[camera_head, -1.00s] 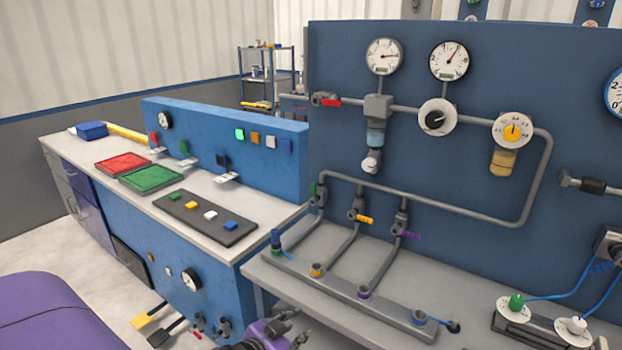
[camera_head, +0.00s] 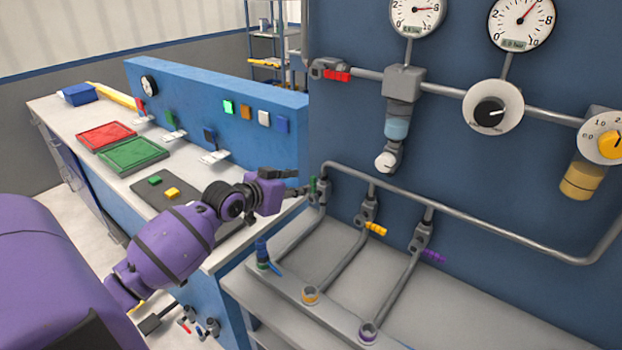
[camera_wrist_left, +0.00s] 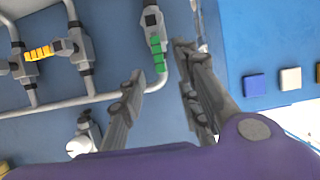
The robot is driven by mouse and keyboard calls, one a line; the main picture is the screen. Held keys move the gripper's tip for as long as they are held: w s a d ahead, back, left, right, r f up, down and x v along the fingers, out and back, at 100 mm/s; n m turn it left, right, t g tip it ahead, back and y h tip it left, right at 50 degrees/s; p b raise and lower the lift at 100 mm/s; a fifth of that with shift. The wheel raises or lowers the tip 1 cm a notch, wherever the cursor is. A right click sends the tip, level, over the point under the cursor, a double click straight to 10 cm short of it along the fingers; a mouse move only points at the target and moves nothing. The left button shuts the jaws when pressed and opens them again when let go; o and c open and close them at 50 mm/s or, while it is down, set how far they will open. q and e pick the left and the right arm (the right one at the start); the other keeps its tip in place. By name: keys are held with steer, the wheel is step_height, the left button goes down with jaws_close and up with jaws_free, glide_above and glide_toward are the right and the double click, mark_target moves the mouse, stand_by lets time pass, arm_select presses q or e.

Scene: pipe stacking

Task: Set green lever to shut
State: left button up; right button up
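The green lever (camera_head: 313,187) sits on the leftmost valve (camera_head: 323,192) of the lower pipe, on the dark blue panel. It lies roughly along its pipe, unlike the yellow lever (camera_head: 376,229) and purple lever (camera_head: 433,256), which stick out sideways. My left gripper (camera_head: 302,184) is just left of the green lever in the head view. In the left wrist view the gripper (camera_wrist_left: 160,62) is open, and the green lever (camera_wrist_left: 157,53) shows between the fingertip lines. I cannot tell whether a finger touches it. My right gripper is not in view.
The pipe (camera_head: 480,228) runs close to my left fingers. A red lever (camera_head: 337,76) is on the upper pipe. The blue console (camera_head: 190,100) stands left of the panel, with a black mat (camera_head: 150,190) on its counter below my arm. The grey bench (camera_head: 330,240) has free room.

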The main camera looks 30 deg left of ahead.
mark_target(312, 183)
arm_select(q)
steer(key=shift+x, duration=1.1)
steer(key=x, duration=0.3)
steer(key=shift+w+d+f, duration=0.1)
steer(key=shift+w+f, duration=0.05)
steer(key=shift+w, duration=0.2)
steer(key=shift+w+f, duration=0.1)
steer(key=shift+w, duration=0.15)
steer(key=c, duration=0.7)
jaws_close()
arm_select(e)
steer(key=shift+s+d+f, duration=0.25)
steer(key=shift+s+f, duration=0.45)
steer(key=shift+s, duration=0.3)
